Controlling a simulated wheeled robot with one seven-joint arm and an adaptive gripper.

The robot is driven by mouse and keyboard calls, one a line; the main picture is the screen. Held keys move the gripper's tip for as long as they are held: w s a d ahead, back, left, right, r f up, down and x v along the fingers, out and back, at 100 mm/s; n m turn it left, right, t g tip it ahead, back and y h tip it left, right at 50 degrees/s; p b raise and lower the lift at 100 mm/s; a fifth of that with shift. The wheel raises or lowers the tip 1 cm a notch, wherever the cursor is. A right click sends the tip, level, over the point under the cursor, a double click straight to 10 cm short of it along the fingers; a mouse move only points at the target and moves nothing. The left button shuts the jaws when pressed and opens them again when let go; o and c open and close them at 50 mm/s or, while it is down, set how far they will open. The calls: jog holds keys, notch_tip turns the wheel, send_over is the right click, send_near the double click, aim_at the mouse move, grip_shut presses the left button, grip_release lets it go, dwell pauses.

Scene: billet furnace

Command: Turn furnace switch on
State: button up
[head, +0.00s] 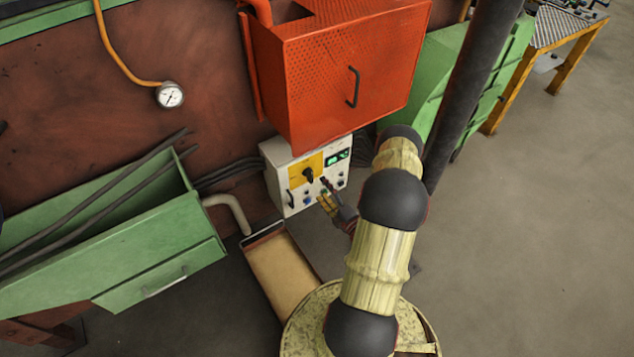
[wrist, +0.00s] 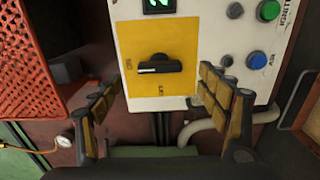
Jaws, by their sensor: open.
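The furnace switch (head: 308,175) is a black rotary knob on a yellow plate on the front of a white control box (head: 277,186). In the wrist view the switch (wrist: 160,65) lies about level, with its white mark toward the left. Small labels sit left of it and below it, too small to read surely. My gripper (head: 328,197) is in front of the box, close to the switch. In the wrist view my gripper (wrist: 160,88) is open and empty, its fingers to either side of the knob and apart from it.
A green display (wrist: 158,4) and blue and green buttons (wrist: 257,60) sit beside the yellow plate. An orange perforated cabinet (head: 340,75) hangs just above the box. Green troughs (head: 120,240) stand left. A pale bent pipe (head: 228,208) runs near the box. Floor at right is clear.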

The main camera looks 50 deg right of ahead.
jog(key=shift+v, duration=2.5)
jog(key=shift+n, duration=0.3)
